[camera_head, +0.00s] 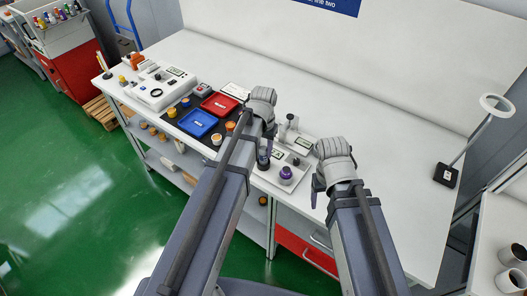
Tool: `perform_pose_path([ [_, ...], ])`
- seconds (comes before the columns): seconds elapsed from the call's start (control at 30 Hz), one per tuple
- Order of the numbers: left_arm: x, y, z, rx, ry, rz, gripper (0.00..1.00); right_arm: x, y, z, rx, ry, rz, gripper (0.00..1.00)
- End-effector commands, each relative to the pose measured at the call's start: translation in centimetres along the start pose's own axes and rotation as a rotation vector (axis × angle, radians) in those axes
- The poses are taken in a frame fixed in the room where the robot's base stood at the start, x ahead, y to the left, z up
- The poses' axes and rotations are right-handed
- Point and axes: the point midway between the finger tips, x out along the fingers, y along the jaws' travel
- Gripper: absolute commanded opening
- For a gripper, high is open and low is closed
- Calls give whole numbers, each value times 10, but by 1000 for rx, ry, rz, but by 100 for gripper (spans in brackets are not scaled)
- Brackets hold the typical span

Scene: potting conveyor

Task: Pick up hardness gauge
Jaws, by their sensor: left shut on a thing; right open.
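My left gripper (265,146) is over the bench at the middle, shut on a small dark upright object (263,164) that may be the hardness gauge; the fingers and arm hide part of it. I cannot tell whether the object touches the surface below. Beside it, to the right, a round purple-topped piece (286,173) sits on a light plate. A grey upright device (288,131) and a white unit with a small display (301,146) stand just behind. My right gripper (317,187) is open and empty, to the right of the purple piece near the bench's front.
A red tray (219,104) and a blue tray (198,123) lie on a dark mat to the left, with several small orange pots around them. A white instrument (153,94) stands further left. A ring lamp (496,105) stands at the right. The bench's back middle is clear.

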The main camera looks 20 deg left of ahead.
Motion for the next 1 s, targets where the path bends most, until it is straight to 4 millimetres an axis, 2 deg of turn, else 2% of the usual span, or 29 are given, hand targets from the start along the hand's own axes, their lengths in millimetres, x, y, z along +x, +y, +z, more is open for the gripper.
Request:
perform_pose_path([
  [0.27, -33, 0, 0, 0, 0, 0, 0, -33, 3, 2, 0, 0, 0, 69],
  [0.6, -85, 0, 0, 0, 0, 0, 0, -85, 8, 5, -2, 0, 0, 69],
  [0.77, -97, 0, 0, 0, 0, 0, 0, -96, 9, 6, 0, 0, 0, 69],
  [1.0, -97, 0, 0, 0, 0, 0, 0, -97, 9, 6, 1, 0, -1, 69],
])
